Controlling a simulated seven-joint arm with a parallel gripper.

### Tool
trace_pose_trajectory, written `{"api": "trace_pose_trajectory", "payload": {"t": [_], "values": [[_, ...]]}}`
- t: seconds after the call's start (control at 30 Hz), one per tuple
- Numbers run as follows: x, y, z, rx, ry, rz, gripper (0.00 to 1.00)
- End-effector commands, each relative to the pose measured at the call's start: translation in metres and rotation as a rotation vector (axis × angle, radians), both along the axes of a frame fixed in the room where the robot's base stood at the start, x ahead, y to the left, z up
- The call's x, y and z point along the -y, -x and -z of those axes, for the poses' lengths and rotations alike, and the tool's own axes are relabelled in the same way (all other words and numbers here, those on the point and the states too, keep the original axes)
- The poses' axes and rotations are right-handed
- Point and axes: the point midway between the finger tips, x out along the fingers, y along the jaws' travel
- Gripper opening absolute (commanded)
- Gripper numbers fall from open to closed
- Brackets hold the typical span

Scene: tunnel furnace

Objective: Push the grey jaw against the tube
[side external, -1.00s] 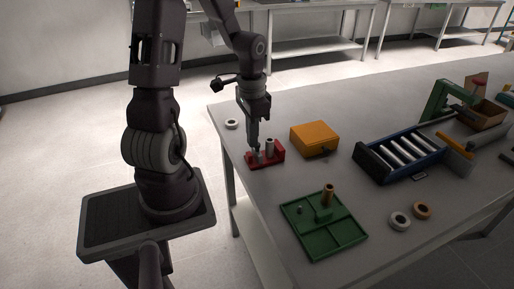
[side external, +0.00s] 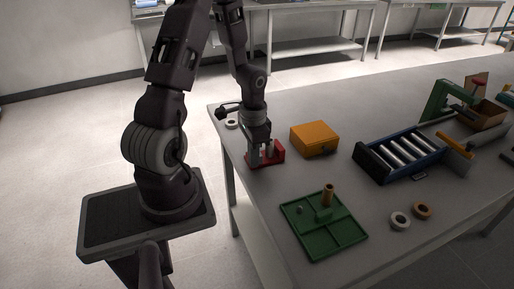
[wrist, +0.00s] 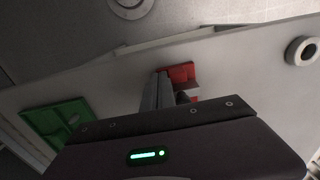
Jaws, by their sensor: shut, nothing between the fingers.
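The red fixture (side external: 277,152) stands near the table's left edge, just below my gripper. In the wrist view, its red wall (wrist: 180,72) shows beyond my fingers. My gripper (side external: 254,161) is shut and empty, pointing down, with its fingertips low at the left part of the fixture. The fingers (wrist: 156,90) also show in the wrist view. The tube is mostly behind my gripper in the side view; a dark rounded piece (wrist: 182,97) beside the fingers may be it. I cannot pick out the grey jaw, nor tell whether the fingertips touch it.
An orange box (side external: 314,138) stands right of the fixture. A green tray (side external: 345,232) with a brown peg lies in front. A blue roller rack (side external: 372,165) is farther right. A pale ring (side external: 231,123) lies behind my gripper. Two rings lie near the front edge.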

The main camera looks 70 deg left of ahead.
Motion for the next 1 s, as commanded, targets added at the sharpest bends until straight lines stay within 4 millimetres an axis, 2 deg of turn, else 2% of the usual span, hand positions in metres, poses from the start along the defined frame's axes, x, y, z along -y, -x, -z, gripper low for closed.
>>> {"api": "trace_pose_trajectory", "payload": {"t": [1.0], "values": [[0.000,-0.026,0.000,0.001,0.000,0.000,0.00]]}}
